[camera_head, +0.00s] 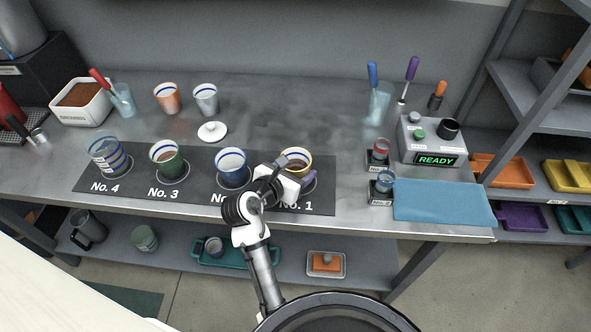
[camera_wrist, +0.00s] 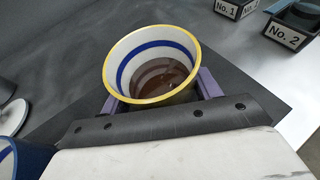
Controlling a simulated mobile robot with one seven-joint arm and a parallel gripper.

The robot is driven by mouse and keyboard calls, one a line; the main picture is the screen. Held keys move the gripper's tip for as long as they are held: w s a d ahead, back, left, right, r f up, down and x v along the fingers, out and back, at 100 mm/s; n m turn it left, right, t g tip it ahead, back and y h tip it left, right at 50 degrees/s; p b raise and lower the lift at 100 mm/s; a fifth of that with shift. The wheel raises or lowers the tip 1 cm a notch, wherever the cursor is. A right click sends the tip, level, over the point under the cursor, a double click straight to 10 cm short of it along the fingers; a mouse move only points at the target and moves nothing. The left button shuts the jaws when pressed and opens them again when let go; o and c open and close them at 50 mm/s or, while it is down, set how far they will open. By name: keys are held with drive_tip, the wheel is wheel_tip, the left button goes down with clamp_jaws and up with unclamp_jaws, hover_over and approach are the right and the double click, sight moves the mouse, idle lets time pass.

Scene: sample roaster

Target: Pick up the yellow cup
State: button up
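The yellow-rimmed cup (camera_head: 299,154) stands at the No. 1 place on the dark mat. In the wrist view the same cup (camera_wrist: 152,62) is white inside with a blue band and dark brown contents. My gripper (camera_head: 290,184) is at the cup from the front. Its purple fingers (camera_wrist: 160,96) lie on either side of the cup, below the rim. Whether both fingers press on the cup cannot be seen. The cup's lower outside is mostly hidden by my gripper.
A blue cup (camera_head: 232,167), a green cup (camera_head: 166,158) and a striped cup (camera_head: 108,155) stand left along the mat (camera_head: 205,196). A white lid (camera_head: 212,131) lies behind. Small labelled holders (camera_head: 380,187) and a blue cloth (camera_head: 440,203) are to the right.

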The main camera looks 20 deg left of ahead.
drive_tip(key=c, duration=0.7)
drive_tip(key=shift+r, duration=0.2)
